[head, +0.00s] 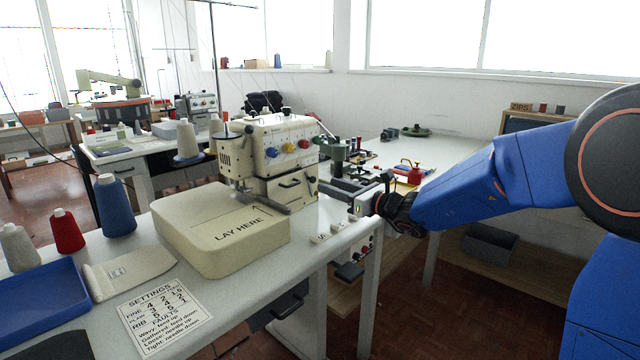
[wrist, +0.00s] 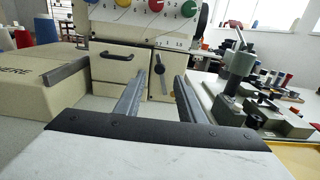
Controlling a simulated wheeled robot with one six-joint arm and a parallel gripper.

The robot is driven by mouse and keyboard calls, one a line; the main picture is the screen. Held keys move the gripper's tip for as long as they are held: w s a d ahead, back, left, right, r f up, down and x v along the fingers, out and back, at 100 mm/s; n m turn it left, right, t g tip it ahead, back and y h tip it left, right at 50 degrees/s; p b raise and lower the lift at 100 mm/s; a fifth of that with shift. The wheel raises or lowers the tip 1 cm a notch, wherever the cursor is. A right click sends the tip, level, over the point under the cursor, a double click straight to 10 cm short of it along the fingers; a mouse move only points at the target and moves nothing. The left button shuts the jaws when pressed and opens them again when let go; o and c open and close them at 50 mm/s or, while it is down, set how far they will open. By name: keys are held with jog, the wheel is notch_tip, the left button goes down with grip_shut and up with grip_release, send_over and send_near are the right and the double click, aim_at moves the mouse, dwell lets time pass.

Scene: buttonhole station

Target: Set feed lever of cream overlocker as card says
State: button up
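The cream overlocker (head: 275,150) stands on the white table, with coloured dials on its face. In the wrist view its front (wrist: 110,62) shows a drawer with a black handle. Right of that drawer is a small upright dark lever (wrist: 159,70) with a round knob, beside a printed scale only partly readable. My gripper (wrist: 158,88) is open and empty; its fingers lie either side of the lever in the picture. Whether they reach it is unclear. In the head view my gripper (head: 345,190) is right of the machine. The settings card (head: 165,315) lies flat in front, listing fabrics, numbers and faults.
A cream "LAY HERE" block (head: 225,235) stands left of my gripper. A green-grey press (wrist: 235,85) stands close on the right. Thread cones (head: 115,205) and a blue tray (head: 40,310) are at the left. Small white blocks (head: 325,235) lie near the table edge.

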aim_at(314, 180)
jog(key=shift+x, duration=2.65)
grip_shut()
